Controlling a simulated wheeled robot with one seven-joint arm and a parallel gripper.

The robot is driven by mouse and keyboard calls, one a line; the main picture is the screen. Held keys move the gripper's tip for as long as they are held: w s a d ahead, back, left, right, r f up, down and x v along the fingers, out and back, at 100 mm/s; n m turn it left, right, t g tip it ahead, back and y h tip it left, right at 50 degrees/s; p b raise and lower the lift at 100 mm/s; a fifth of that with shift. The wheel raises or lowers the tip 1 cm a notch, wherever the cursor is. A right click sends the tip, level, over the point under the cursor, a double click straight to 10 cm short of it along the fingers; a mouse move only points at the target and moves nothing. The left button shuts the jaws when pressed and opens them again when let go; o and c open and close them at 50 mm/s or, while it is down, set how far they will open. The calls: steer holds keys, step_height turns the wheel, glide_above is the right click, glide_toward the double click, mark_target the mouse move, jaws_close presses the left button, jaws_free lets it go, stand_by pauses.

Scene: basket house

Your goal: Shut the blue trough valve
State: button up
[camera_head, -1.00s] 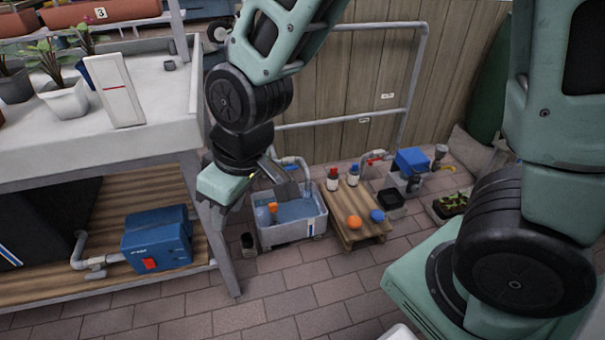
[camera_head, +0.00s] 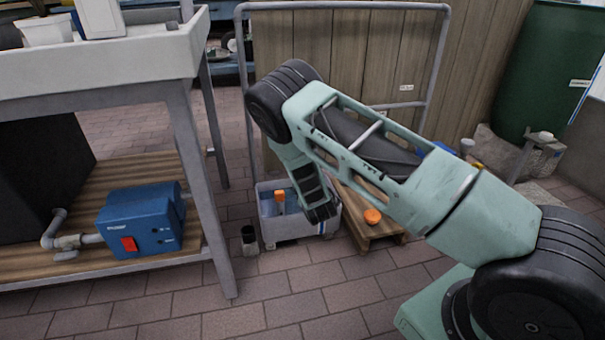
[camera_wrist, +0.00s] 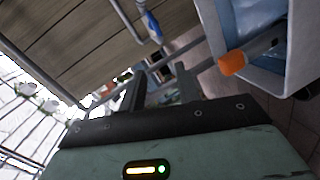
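A white-grey trough (camera_head: 288,227) stands on the brick floor, with an orange-topped item (camera_head: 280,198) inside it. The trough also shows at the upper right of the wrist view (camera_wrist: 213,32). There, a small blue part (camera_wrist: 153,26) sits on a grey pipe left of the trough; it looks like the blue valve, but its handle position is unclear. My gripper (camera_wrist: 160,92) shows two dark fingers apart, with nothing seen between them. The blue part is beyond the fingertips, apart from them. In the head view my arm reaches over the trough and hides the valve area.
A low wooden pallet (camera_head: 360,238) with an orange ball (camera_head: 372,216) stands right of the trough. A workbench (camera_head: 188,100) with a blue pump box (camera_head: 140,220) is at left. A grey pipe frame (camera_head: 345,6) stands behind. The front floor is clear.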

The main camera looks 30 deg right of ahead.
steer(key=d+f+n+t+b, duration=0.2)
steer(key=d+f+n, duration=0.1)
steer(key=f, duration=0.2)
steer(key=r+b+x, duration=0.1)
steer(key=b+x, duration=0.8)
steer(key=x, duration=0.8)
steer(key=shift+d+n+t, duration=0.4)
steer(key=shift+d, duration=0.05)
steer(key=shift+r, duration=0.1)
steer(key=shift+c, duration=0.3)
steer(key=c, duration=0.6)
